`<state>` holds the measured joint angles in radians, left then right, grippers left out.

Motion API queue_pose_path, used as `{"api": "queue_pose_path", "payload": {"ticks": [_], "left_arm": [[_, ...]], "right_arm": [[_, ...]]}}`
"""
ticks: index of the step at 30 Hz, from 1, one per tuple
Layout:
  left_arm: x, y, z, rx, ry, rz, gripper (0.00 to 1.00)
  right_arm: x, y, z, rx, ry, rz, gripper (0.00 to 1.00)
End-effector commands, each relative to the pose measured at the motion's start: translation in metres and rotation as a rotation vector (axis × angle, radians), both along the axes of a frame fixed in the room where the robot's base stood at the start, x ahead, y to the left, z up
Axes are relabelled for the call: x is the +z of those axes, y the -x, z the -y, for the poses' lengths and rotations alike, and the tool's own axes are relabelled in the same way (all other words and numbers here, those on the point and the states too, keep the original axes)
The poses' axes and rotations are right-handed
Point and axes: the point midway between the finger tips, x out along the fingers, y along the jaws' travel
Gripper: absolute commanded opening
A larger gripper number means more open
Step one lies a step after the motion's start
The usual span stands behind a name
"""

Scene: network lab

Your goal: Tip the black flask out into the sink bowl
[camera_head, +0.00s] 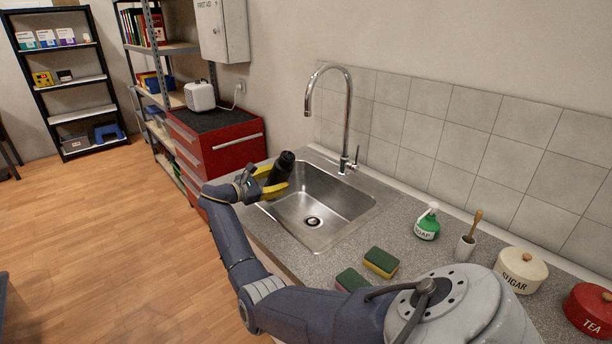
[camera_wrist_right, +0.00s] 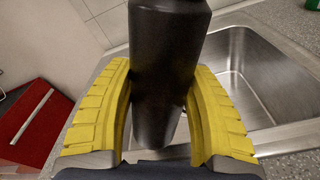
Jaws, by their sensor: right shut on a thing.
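The black flask (camera_head: 281,168) is between the yellow fingers of my right gripper (camera_head: 270,182) in the head view. The fingers are shut around its body, and it leans with its top end toward the tap. It also fills the middle of the right wrist view (camera_wrist_right: 165,70), with a finger on each side. The flask is above the left rim of the sink bowl (camera_head: 345,203), whose floor and drain show clear below and to the right. No liquid shows coming out of the flask. My left gripper is not in view.
The curved tap (camera_head: 348,115) stands behind the bowl. A red drawer cabinet (camera_head: 235,148) is at the left. Two sponges (camera_head: 381,262), a green soap bottle (camera_head: 427,224), a brush pot (camera_head: 465,248) and sugar (camera_head: 521,270) and tea (camera_head: 592,310) jars stand at the right.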

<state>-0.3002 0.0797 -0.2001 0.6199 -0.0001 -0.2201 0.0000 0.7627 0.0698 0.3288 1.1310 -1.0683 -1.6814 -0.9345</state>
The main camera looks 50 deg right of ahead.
Motion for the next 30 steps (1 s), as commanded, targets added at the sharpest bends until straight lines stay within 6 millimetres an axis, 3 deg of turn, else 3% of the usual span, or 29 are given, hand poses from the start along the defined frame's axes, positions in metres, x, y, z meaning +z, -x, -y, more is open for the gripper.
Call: {"api": "queue_pose_path", "payload": {"ticks": [8,22,30], "left_arm": [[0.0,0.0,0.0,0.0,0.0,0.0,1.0],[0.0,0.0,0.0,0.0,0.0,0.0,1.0],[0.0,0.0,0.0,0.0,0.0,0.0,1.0]], "right_arm": [[-0.003,0.003,0.0,0.0,-0.018,0.179,0.08],[-0.003,-0.012,-0.001,0.0,-0.051,0.484,0.08],[-0.019,-0.017,-0.002,0.0,-0.068,0.656,0.08]]}}
